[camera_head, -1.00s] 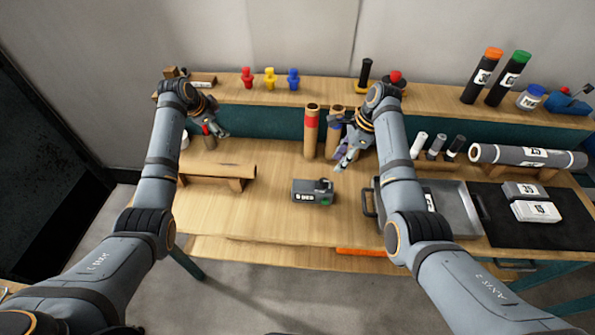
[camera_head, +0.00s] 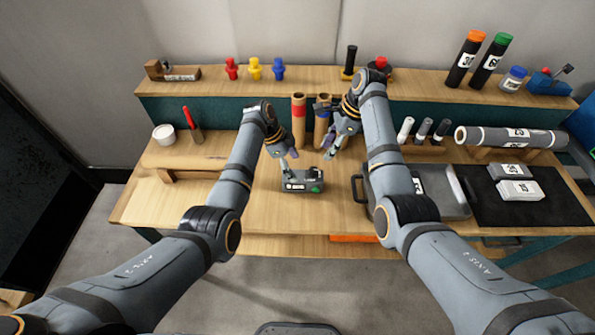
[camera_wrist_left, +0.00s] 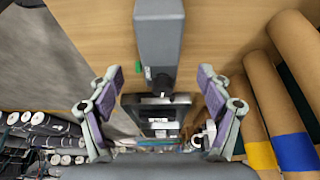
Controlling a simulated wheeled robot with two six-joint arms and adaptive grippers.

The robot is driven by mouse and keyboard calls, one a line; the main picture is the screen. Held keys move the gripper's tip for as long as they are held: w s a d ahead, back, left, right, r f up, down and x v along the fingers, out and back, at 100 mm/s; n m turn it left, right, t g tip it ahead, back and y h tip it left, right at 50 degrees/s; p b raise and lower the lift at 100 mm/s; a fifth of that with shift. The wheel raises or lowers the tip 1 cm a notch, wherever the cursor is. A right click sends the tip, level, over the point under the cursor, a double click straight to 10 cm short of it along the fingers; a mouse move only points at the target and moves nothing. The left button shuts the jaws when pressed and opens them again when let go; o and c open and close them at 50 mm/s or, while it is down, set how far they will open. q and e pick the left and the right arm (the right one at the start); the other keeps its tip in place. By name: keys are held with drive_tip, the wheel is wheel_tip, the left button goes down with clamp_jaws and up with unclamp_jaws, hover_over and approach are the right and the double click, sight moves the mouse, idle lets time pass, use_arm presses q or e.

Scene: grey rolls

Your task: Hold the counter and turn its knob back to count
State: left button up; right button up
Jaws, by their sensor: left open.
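The counter (camera_head: 304,186) is a small dark grey box on the table, with a white number display and a green spot on its front. In the left wrist view the counter (camera_wrist_left: 159,40) lies ahead, in line with the space between the fingers. My left gripper (camera_head: 287,158) is open just above and behind the counter's left end; its fingers also show spread in the left wrist view (camera_wrist_left: 160,88). The knob is too small to make out clearly. My right gripper (camera_head: 332,152) hangs behind and right of the counter, apart from it; its fingers are unclear.
Cardboard tubes, one with a red band (camera_head: 298,122), stand behind the grippers. A grey metal tray (camera_head: 450,207) with a handle lies right of the counter. The table in front of the counter is clear.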

sight(300, 175)
use_arm(q)
drive_tip(key=x, duration=0.7)
drive_tip(key=shift+d+f, duration=0.1)
drive_tip(key=shift+f, duration=0.1)
drive_tip(key=shift+d+f, duration=0.2)
drive_tip(key=shift+f, duration=0.4)
drive_tip(key=shift+c, duration=0.2)
